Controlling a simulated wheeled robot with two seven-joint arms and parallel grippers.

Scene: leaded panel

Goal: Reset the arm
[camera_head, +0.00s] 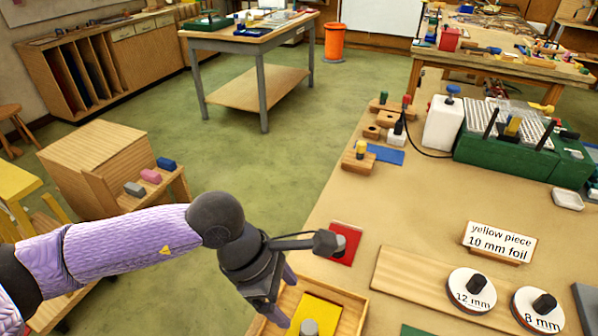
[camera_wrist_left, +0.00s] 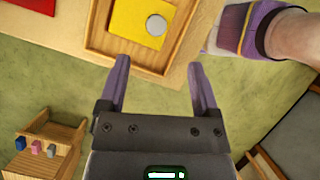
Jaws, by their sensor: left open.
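My left arm (camera_head: 120,250) comes in from the left in a purple sleeve. Its left gripper (camera_head: 278,312) hangs at the near edge of the workbench, by the wooden tray (camera_head: 352,300). In the left wrist view the left gripper (camera_wrist_left: 158,66) has its two purple fingers wide apart with nothing between them. A yellow square piece (camera_wrist_left: 130,22) with a round grey knob (camera_wrist_left: 156,24) lies in the tray, ahead of the fingertips. The yellow piece (camera_head: 322,312) is partly cut off in the head view. My right gripper cannot be made out.
A red square (camera_head: 345,246) lies beyond the tray. A board with white discs marked 12 mm (camera_head: 472,296) and 8 mm (camera_head: 530,318) and a card (camera_head: 498,243) reading "yellow piece 10 mm foil" are to the right. Green floor is open beyond the arm.

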